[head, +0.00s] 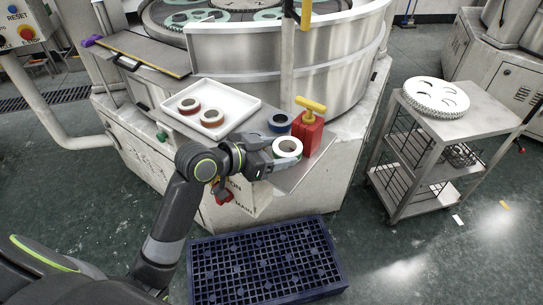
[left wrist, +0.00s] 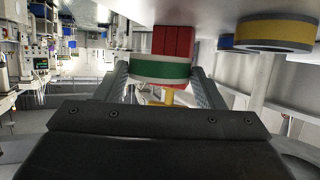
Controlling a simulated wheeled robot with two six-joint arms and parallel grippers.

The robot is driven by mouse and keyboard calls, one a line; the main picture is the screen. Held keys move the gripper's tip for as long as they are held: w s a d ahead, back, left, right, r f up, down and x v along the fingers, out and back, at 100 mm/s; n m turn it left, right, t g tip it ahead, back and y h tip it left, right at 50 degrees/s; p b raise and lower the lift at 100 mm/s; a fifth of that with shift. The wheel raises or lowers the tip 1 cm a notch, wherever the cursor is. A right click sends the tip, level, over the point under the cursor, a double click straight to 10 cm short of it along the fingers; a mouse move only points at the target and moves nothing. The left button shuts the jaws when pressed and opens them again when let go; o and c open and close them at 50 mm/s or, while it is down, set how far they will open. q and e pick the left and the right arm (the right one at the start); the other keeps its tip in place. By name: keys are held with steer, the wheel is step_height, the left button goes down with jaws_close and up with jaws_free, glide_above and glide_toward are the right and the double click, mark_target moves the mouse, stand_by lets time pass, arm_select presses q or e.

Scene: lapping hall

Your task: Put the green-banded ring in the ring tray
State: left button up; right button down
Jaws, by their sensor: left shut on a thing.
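The green-banded ring (head: 287,147) is pale on top and sits between the fingers of my left gripper (head: 282,159), at the front right of the machine's ledge. In the left wrist view its green band (left wrist: 160,71) shows between both fingers, which are shut on it. Whether it touches the ledge I cannot tell. The white ring tray (head: 237,103) lies on the ledge to the left and farther back. It holds two rings with reddish bands (head: 189,106) (head: 212,118). My right gripper is not in view.
A blue-banded ring (head: 279,123) lies just behind the held ring. A red block with a yellow handle (head: 308,132) stands close on its right. A grey post (head: 287,70) rises behind. A cart (head: 456,122) stands at right, and a dark blue crate (head: 265,262) on the floor in front.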

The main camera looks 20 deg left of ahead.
arm_select(q)
steer(key=shift+f, duration=2)
steer(key=shift+f, duration=0.15)
steer(key=o, duration=1.2)
